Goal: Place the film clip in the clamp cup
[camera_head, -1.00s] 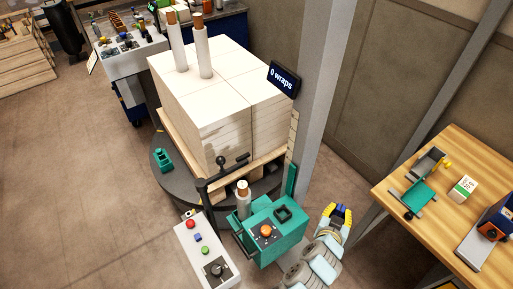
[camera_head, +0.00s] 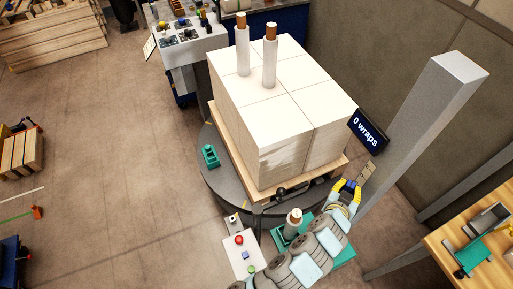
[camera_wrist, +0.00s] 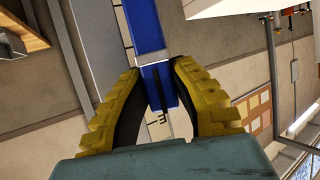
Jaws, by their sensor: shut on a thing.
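The clip is mostly hidden in the head view. A small teal block on the turntable, apparently the clamp cup (camera_head: 210,156), stands left of the pallet, well apart from my gripper. Its opening is too small to make out.
Stacked white reams (camera_head: 285,100) with two upright rolls stand on the pallet over the dark turntable (camera_head: 222,182). A "0 wraps" display (camera_head: 369,134) and a grey column (camera_head: 425,130) are right of them. A control panel (camera_head: 241,252) stands in front.

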